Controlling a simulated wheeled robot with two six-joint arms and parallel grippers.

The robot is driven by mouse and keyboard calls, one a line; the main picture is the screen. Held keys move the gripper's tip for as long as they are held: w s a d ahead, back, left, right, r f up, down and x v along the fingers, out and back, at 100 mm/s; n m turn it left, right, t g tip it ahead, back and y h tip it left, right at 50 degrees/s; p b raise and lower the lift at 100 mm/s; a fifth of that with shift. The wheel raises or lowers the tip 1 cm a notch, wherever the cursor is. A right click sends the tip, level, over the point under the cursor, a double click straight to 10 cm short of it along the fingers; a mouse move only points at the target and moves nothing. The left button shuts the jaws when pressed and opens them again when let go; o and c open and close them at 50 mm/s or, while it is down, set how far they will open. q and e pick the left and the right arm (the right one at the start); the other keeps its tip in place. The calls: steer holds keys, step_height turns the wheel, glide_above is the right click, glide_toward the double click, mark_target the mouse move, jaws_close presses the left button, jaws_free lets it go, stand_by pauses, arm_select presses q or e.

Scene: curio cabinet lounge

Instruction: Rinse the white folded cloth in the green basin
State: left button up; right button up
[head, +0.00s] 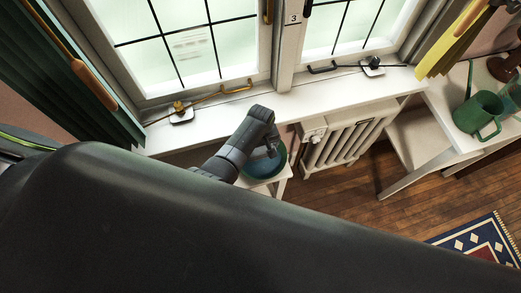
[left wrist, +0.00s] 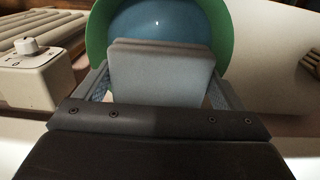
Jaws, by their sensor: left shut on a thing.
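The green basin (head: 279,163) stands on a small white stand under the window sill, with blue water in it. In the left wrist view the basin's green rim (left wrist: 97,38) and the blue water (left wrist: 160,20) fill the top middle. My left gripper (head: 270,150) reaches over the basin from the left. It is shut on the white folded cloth (left wrist: 160,75), which looks pale grey in the left wrist view and sits between the fingers in front of the water. I cannot tell whether the cloth touches the water. The cloth is hardly visible in the head view. My right gripper is not in view.
A white radiator (head: 345,140) with a valve stands just right of the basin. The window sill (head: 300,98) runs above it. A white table (head: 440,110) with green mugs (head: 480,112) is at the right. A patterned rug (head: 482,240) lies on the open wooden floor.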

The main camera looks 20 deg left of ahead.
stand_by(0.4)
arm_select(q)
step_height(320, 180, up, 3)
steer(key=p, duration=0.3)
steer(key=shift+r, duration=1.05)
steer(key=shift+s, duration=0.1)
